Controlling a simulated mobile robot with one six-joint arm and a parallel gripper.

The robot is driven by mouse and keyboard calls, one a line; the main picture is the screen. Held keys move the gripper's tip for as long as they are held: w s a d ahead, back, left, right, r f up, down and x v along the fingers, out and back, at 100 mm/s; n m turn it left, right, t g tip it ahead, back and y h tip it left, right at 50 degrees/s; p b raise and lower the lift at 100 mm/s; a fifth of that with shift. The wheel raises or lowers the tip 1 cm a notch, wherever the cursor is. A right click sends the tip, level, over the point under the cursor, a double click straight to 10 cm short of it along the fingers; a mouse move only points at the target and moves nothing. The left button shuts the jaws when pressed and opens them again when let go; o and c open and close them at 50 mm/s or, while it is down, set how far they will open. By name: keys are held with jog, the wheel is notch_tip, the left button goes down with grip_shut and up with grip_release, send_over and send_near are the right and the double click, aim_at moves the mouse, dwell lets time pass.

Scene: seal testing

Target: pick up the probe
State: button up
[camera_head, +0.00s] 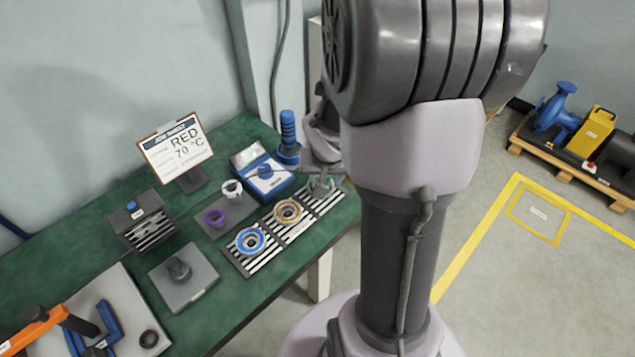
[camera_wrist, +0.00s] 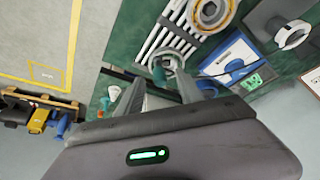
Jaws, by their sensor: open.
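A small teal piece (camera_wrist: 159,73), which may be the probe, shows between my fingertips in the wrist view, at a pale ring on the end of the striped rack (camera_wrist: 172,38). Its lower part is unclear. My gripper (camera_wrist: 160,84) is open, with one finger on either side of the teal piece; I cannot tell whether they touch it. In the head view my gripper (camera_head: 322,178) is over the right end of the striped rack (camera_head: 263,262), partly hidden by my arm. A blue ribbed upright piece (camera_head: 288,130) stands behind it.
A blue-and-white meter (camera_head: 262,172) stands close left of my gripper. A blue ring (camera_head: 250,240) and an orange-brown ring (camera_head: 287,210) lie on the rack. A sign (camera_head: 175,145) stands at the back of the green table (camera_head: 80,225). Open floor is at right.

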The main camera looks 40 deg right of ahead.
aim_at(326, 181)
jog(key=b+x, duration=0.1)
jog(key=x, duration=0.2)
jog(key=shift+f+b, duration=0.3)
jog(key=shift+f, duration=0.1)
jog(key=shift+r, duration=0.15)
grip_shut()
